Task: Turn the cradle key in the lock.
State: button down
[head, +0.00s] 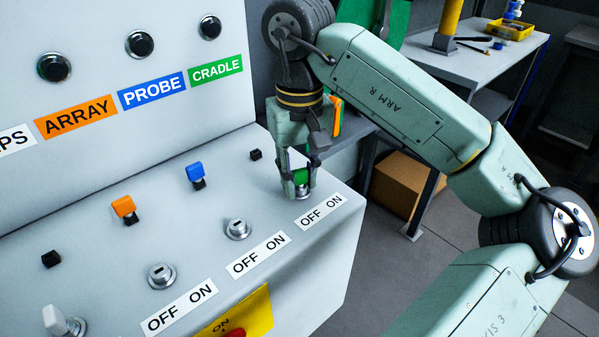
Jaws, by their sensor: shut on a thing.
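My gripper (301,172) points down at the right end of the control panel (120,260). It is shut on the green cradle key (301,175), whose lower part is at the rightmost lock (303,192). The fingers partly hide the key, and I cannot tell its exact angle. An "OFF ON" label (321,212) lies in front of this lock. The green CRADLE label (216,70) is on the upright panel above.
An orange key (124,207) and a blue key (195,173) stand in holders left of my gripper. Two empty locks (161,275) (238,229) sit nearby. A white key (58,320) is at the lower left. A cardboard box (403,185) and a table (475,62) are behind my arm.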

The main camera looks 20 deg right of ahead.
jog(key=shift+n, duration=1.7)
jog(key=c, duration=1.3)
grip_release()
jog(key=shift+n, duration=0.4)
notch_tip(320, 180, up, 8)
jog(key=shift+f, duration=0.2)
